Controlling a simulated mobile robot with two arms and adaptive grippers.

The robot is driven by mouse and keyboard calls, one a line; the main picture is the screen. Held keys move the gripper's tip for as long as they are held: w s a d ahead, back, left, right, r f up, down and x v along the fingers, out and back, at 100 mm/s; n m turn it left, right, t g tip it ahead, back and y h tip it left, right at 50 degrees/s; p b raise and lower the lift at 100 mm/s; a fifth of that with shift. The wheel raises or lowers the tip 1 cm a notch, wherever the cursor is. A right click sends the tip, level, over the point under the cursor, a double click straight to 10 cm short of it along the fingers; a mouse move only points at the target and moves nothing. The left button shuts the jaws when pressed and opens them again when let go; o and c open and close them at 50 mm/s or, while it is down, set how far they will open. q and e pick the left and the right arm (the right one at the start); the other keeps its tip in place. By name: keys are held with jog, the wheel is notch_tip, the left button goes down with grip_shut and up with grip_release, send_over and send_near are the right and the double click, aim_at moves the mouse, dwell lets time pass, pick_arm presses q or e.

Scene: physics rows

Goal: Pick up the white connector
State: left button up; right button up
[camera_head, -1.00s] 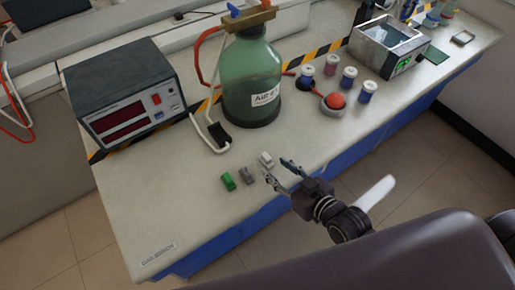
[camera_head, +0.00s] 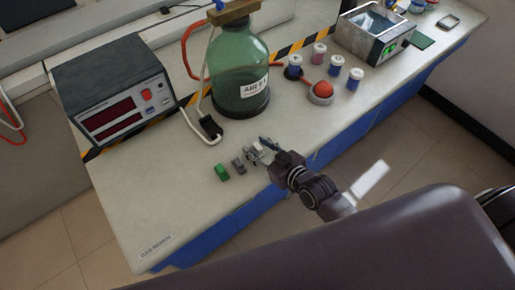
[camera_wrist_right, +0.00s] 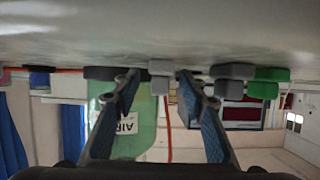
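The small white connector (camera_head: 258,147) lies on the bench near its front edge, partly hidden by my right gripper (camera_head: 262,151). In the right wrist view the white connector (camera_wrist_right: 160,68) shows between the two spread fingertips, with a gap on each side. My right gripper (camera_wrist_right: 157,82) is open and holds nothing. A grey connector (camera_head: 238,165) and a green connector (camera_head: 221,172) lie to the left of the white one. They show on the right in the wrist view, as grey (camera_wrist_right: 232,71) and green (camera_wrist_right: 268,75) blocks. My left gripper is out of view.
A large green bottle (camera_head: 238,75) stands behind the connectors, with a black clip (camera_head: 210,127) near its base. A dark meter box (camera_head: 110,95) is at the left. A red ball on a dish (camera_head: 322,92) and several small jars stand to the right.

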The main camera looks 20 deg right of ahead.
aim_at(257, 146)
jog(key=c, duration=0.9)
jog(key=shift+c, duration=0.2)
notch_tip(257, 146, up, 20)
jog(key=s+d+r+n+g+y, duration=0.2)
jog(key=s+n+y, duration=0.1)
jog(key=s, duration=0.2)
jog(key=s+d+r+n+g+y, duration=0.2)
jog(key=s+n+g+y, duration=0.1)
jog(key=s+n, duration=0.1)
jog(key=shift+s+r, duration=0.4)
jog(key=shift+s, duration=0.15)
